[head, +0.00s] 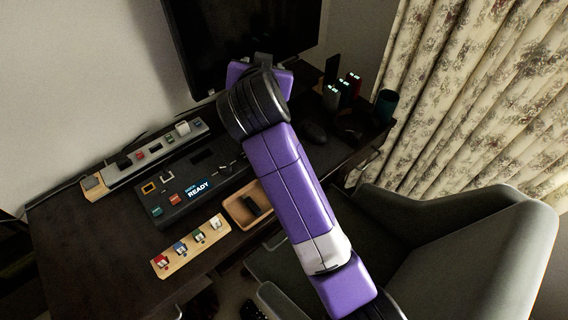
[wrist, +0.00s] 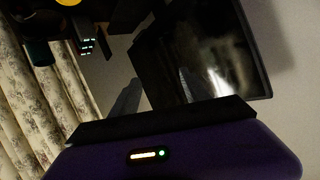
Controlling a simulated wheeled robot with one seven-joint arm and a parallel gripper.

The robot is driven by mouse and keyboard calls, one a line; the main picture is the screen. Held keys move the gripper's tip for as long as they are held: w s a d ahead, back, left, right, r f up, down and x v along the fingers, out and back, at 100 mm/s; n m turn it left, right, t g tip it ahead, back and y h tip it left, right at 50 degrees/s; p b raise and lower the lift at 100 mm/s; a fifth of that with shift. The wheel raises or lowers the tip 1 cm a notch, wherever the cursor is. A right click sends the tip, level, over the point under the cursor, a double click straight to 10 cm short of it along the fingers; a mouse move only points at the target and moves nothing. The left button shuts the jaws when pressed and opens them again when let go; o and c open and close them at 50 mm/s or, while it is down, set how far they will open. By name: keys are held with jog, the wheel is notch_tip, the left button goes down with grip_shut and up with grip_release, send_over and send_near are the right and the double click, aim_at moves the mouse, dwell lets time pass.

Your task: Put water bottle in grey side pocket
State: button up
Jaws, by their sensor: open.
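No water bottle and no grey side pocket can be made out in either view. My gripper (head: 262,60) is at the far end of my purple arm, in front of the dark monitor in the head view. Its purple body fills the bottom of the wrist view (wrist: 155,98). It is open, and I see nothing held in it. My arm hides part of the desk behind it. A dark teal cylinder, perhaps a cup (head: 385,106), stands at the desk's right end.
The dark desk (head: 85,240) carries a console reading READY (head: 198,190), a wooden tray (head: 236,213), a block strip (head: 190,247) and lit boxes (head: 346,91). A monitor (head: 240,35) stands behind. A grey chair (head: 480,250) is at right, before patterned curtains (head: 480,90).

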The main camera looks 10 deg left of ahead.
jog(key=w+d+f+n+g+h+b, duration=0.1)
jog(key=w+d+f+g+h+b, duration=0.15)
jog(key=d+g+b, duration=0.35)
jog(key=s+f+g, duration=0.1)
jog(key=s+g, duration=0.1)
jog(key=s+f+g, duration=0.1)
jog(key=s+f, duration=0.1)
jog(key=s+f+g+p, duration=0.1)
jog(key=s+g, duration=0.1)
jog(key=shift+s+f+g+h, duration=0.2)
jog(key=shift+g+h, duration=0.05)
jog(key=shift+g, duration=0.05)
jog(key=shift+w+a+f, duration=0.1)
jog(key=shift+w+f, duration=0.1)
jog(key=shift+f, duration=1.05)
jog(key=shift+w+a+f, duration=0.15)
jog(key=shift+w+f, duration=0.1)
jog(key=shift+f, duration=0.95)
jog(key=shift+w+a+f, duration=0.1)
jog(key=shift+w+f, duration=0.1)
jog(key=shift+f, duration=1.05)
grip_shut()
jog(key=shift+r, duration=0.1)
